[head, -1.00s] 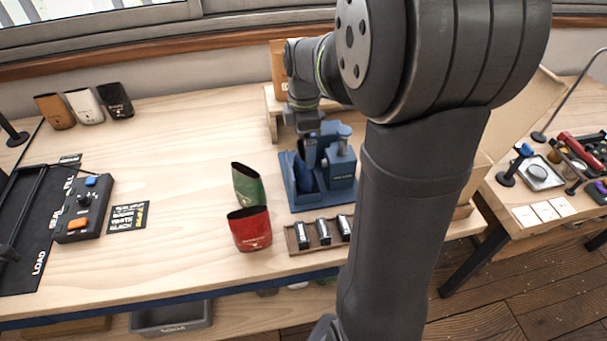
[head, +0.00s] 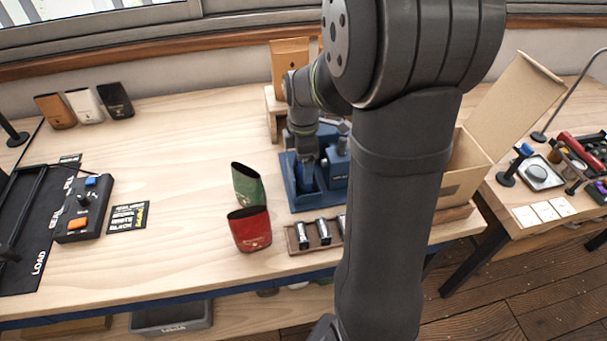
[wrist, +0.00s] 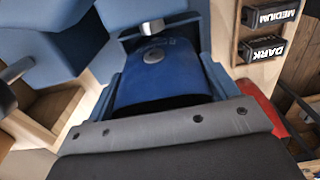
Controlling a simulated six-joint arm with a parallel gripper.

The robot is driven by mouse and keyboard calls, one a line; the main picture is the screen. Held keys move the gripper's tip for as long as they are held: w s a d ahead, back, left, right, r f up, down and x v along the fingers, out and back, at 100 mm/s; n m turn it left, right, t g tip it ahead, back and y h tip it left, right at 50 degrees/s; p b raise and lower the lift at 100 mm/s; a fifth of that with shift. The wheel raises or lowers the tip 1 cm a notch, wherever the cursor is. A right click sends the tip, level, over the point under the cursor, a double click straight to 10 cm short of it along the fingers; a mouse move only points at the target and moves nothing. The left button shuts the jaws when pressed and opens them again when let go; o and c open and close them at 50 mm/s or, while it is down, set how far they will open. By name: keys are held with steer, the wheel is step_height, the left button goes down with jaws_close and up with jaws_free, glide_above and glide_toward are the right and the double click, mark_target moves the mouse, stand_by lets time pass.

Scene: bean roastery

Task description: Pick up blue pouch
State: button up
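The blue pouch (wrist: 165,88) fills the middle of the wrist view, with a small round valve on its face. It stands in the blue bench device (head: 334,174), whose blue parts also surround it in the wrist view. My gripper (head: 306,158) is down over the left part of this device, right at the pouch. In the head view my gripper and the device largely hide the pouch. In the wrist view a dark grey edge of my gripper crosses the bottom, close in front of the pouch. I cannot make out whether the fingers are closed on it.
A green pouch (head: 247,185) and a red pouch (head: 249,230) stand left of the device. A wooden tray with stamps (head: 296,247) lies in front. An open cardboard box (head: 463,178) is at the right. A control box (head: 84,208) is at left.

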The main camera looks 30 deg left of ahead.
steer(key=shift+c, duration=1.4)
step_height(320, 180, up, 17)
steer(key=shift+a+r, duration=0.1)
steer(key=shift+r, duration=0.05)
steer(key=s+a+f, duration=0.2)
steer(key=a+f, duration=0.2)
steer(key=a, duration=0.3)
steer(key=s+a+f, duration=0.1)
steer(key=a+f, duration=0.3)
steer(key=a, duration=0.4)
steer(key=shift+s+a+f, duration=0.1)
steer(key=shift+f, duration=2.35)
steer(key=shift+s+a+f, duration=0.1)
steer(key=shift+f, duration=2.35)
